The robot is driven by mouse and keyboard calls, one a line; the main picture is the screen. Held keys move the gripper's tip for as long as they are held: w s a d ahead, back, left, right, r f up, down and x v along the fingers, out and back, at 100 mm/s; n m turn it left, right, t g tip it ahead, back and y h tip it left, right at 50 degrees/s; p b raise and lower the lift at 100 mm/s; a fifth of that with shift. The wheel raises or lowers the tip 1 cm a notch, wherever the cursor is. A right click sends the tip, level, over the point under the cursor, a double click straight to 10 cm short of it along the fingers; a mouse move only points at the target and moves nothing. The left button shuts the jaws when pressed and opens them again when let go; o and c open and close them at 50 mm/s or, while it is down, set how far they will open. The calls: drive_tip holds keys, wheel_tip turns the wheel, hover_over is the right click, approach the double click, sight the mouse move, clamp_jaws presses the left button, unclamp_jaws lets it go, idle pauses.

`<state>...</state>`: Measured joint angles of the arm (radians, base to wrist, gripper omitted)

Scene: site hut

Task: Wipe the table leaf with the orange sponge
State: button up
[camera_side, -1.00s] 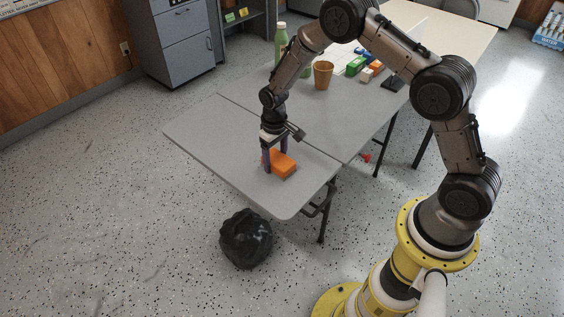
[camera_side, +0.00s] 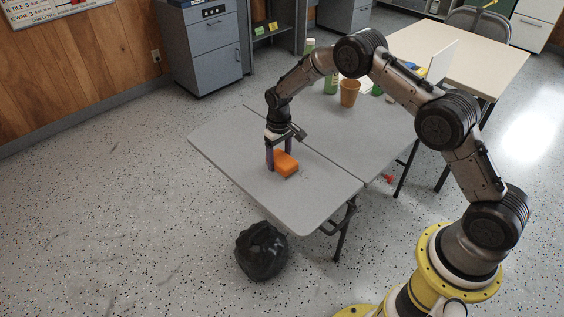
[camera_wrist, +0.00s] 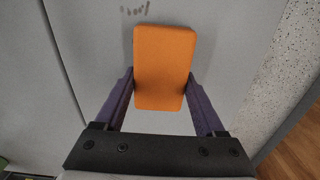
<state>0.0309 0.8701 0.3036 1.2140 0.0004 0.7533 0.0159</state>
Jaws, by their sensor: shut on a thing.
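The orange sponge (camera_side: 286,164) is between the purple fingers of my gripper (camera_side: 278,160), over the grey table leaf (camera_side: 235,142). In the wrist view the sponge (camera_wrist: 164,66) is a rounded block with a finger against each long side, so my gripper (camera_wrist: 160,95) is shut on it. The sponge appears to be at the leaf's surface, but its underside is hidden. A few small dark marks (camera_wrist: 134,10) lie on the leaf just beyond the sponge's far end in the wrist view.
A seam divides the leaf from the rest of the table, where a brown cup (camera_side: 349,93) and a green bottle (camera_side: 331,84) stand. A black bag (camera_side: 262,252) lies on the floor below the leaf's front edge. The leaf's left part is clear.

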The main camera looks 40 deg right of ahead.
sight(314, 188)
drive_tip(key=shift+d, duration=0.5)
drive_tip(key=shift+s+a, duration=0.1)
drive_tip(key=shift+s, duration=6.85)
wheel_tip(314, 188, up, 8)
